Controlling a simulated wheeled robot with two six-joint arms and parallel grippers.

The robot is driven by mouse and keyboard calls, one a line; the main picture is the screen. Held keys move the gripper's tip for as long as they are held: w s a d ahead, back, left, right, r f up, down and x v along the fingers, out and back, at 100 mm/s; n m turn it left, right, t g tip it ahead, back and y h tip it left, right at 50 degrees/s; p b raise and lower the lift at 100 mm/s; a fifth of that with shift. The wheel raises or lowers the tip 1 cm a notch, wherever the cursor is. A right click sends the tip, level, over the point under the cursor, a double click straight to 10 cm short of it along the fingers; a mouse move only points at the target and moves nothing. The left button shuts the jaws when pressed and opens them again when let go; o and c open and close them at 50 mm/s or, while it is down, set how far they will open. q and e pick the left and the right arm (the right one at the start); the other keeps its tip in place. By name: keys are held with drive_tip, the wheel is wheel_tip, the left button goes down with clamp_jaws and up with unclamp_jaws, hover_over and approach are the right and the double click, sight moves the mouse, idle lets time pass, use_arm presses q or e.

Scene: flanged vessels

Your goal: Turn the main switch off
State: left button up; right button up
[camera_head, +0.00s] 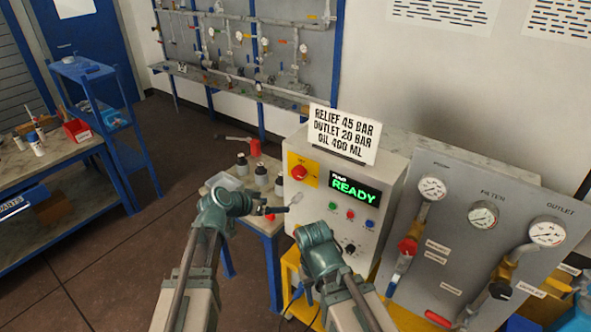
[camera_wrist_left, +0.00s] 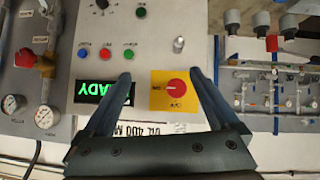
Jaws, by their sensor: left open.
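The main switch is a red rotary knob (camera_head: 299,172) on a yellow plate (camera_head: 304,166) at the upper left of the grey control box (camera_head: 371,166). In the left wrist view the knob (camera_wrist_left: 175,88) shows between the finger lines, closer to the right-hand finger, with its pointer toward the left. My left gripper (camera_wrist_left: 161,76) is open and empty, its fingers spread in front of the panel. In the head view my left gripper (camera_head: 291,205) is below and a little left of the switch, apart from it. My right arm shows before the box; its fingers cannot be made out.
The box display (camera_head: 354,189) reads READY, above several coloured buttons. A sign (camera_head: 344,134) stands on top. Right of it is a gauge panel (camera_head: 470,220) with valves. Dark-capped bottles (camera_head: 261,175) stand on a small table to the left. Open floor lies farther left.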

sight(296, 174)
use_arm(q)
drive_tip(key=w+r+t+h, duration=0.1)
drive_tip(key=w+r+t, duration=0.2)
drive_tip(key=w+r, duration=0.2)
drive_tip(key=shift+m, duration=0.4)
drive_tip(key=b+x, duration=0.5)
drive_tip(key=x, duration=0.9)
drive_tip(key=shift+a+f, duration=0.2)
drive_tip(key=shift+c, duration=0.3)
drive_tip(key=c, duration=1.3)
